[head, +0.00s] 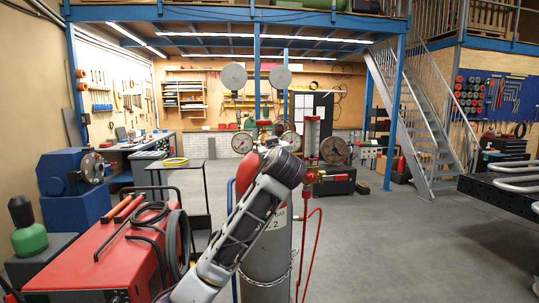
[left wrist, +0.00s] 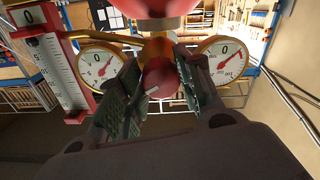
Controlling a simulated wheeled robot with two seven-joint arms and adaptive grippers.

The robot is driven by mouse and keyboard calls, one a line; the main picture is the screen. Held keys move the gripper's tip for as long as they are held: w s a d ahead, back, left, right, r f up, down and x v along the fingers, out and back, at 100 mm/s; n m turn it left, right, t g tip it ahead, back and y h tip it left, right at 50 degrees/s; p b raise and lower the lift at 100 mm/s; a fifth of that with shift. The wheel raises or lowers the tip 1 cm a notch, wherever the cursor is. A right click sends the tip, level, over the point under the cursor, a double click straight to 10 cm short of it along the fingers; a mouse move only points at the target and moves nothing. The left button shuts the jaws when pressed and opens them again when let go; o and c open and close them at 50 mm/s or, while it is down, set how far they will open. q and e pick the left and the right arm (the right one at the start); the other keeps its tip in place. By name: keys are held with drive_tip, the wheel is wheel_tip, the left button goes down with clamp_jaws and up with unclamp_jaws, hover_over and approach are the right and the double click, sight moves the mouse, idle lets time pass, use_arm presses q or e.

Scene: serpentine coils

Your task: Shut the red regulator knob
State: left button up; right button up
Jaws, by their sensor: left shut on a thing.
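The red regulator knob (left wrist: 159,76) sits between the two gauges in the left wrist view, with a pale mark on its face. My left gripper (left wrist: 160,88) has a finger on each side of the knob and is shut on it. In the head view my left arm's wrist covers the knob and the gripper. The regulator stands above a grey gas cylinder (head: 268,258). My right gripper is not in view.
A flowmeter with a red frame (head: 312,137) stands right of the gauges, close to my wrist. A red hose (head: 314,235) hangs beside the chained cylinder. A red machine (head: 105,255) stands at the left. The floor (head: 400,245) at the right is clear.

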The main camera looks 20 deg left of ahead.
use_arm(q)
drive_tip(key=n+b, duration=0.7)
drive_tip(key=n, duration=0.3)
drive_tip(key=shift+w+f+n, duration=0.1)
drive_tip(key=shift+n, duration=0.3)
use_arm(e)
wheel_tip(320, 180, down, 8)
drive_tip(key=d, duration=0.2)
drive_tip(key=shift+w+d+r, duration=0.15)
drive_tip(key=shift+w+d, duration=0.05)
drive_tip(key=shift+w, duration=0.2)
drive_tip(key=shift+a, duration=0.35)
use_arm(q)
drive_tip(key=o, duration=1)
drive_tip(key=shift+r, duration=0.3)
